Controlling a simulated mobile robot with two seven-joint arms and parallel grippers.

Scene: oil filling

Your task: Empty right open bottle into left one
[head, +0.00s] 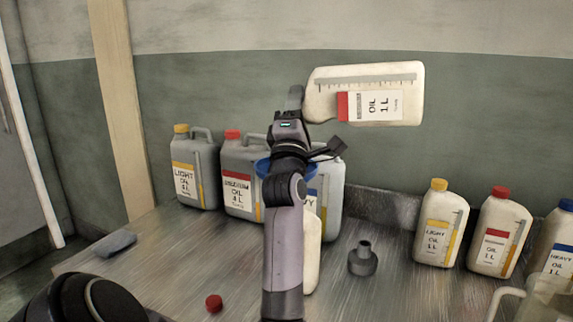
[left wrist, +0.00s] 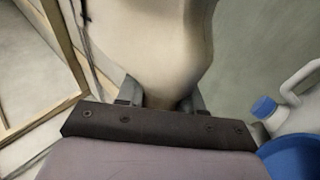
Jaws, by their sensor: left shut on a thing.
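A cream oil bottle with a red-marked label (head: 410,95) is held in the air, lying on its side with its neck to the left. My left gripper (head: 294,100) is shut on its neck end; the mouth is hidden. The bottle also fills the top of the left wrist view (left wrist: 155,45), between the fingers (left wrist: 160,103). A second cream bottle (head: 312,255) stands on the table, mostly hidden behind my left arm. A blue funnel (head: 264,168) shows at that arm's edges, above this bottle; I cannot tell if it sits in it. My right gripper is not in view.
Large grey canisters (head: 196,168) stand at the back left. Capped bottles (head: 436,225) and a clear jug (head: 548,300) stand at the right. A dark grey spouted piece (head: 363,260), a red cap (head: 213,303) and a grey cloth (head: 112,244) lie on the table (head: 175,265).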

